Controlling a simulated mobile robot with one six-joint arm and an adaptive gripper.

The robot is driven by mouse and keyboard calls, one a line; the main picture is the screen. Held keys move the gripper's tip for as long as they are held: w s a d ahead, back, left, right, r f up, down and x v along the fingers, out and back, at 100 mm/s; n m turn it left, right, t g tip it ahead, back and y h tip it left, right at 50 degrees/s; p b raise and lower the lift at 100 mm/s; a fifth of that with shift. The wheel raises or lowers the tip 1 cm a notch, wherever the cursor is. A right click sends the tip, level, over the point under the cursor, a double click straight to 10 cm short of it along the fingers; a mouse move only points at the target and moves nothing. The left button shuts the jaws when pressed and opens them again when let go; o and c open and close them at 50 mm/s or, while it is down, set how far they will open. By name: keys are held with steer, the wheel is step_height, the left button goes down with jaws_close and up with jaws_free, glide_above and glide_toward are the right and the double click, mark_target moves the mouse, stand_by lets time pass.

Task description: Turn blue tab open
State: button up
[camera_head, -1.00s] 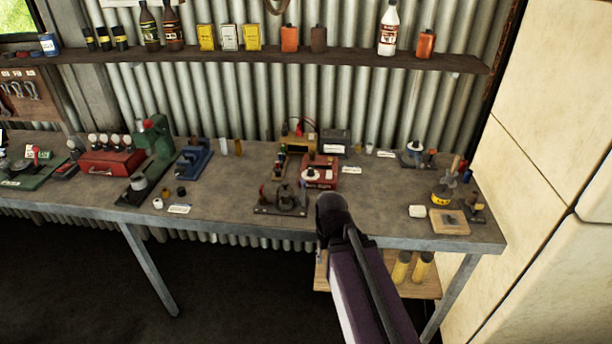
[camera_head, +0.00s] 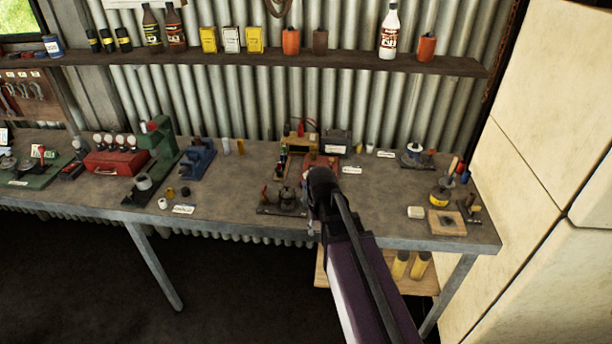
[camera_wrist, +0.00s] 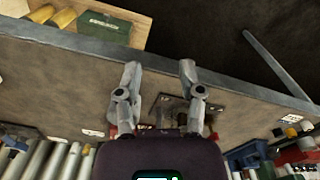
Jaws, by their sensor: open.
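No separate blue tab can be made out in either view. A dark metal fixture (camera_head: 283,200) with a small red part stands on the workbench (camera_head: 240,200), left of my arm. In the wrist view a dark plate fixture (camera_wrist: 172,112) shows between and below my fingers. My gripper (camera_wrist: 160,68) is open, its two grey fingers spread with nothing between the tips. In the head view my arm hides most of it. A blue device (camera_head: 198,160) stands farther left on the bench and also shows in the wrist view (camera_wrist: 246,154).
A red box (camera_head: 318,160) is partly hidden behind my arm. A red case (camera_head: 113,161) and green press (camera_head: 160,150) stand left. A wooden block (camera_head: 446,223) and yellow pot (camera_head: 440,193) stand right. The bench between the blue device and the dark fixture is mostly clear.

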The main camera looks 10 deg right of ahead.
step_height(320, 180, up, 14)
steer(key=f+n+p, duration=0.1)
steer(key=n+p, duration=0.1)
steer(key=p, duration=1)
glide_above(305, 182)
steer(key=shift+r, duration=0.2)
steer(key=shift+f, duration=0.15)
step_height(305, 182, down, 14)
steer(key=b, duration=1.3)
steer(key=shift+r+b, duration=0.25)
steer(key=shift+b, duration=0.15)
steer(key=shift+c, duration=0.2)
jaws_close()
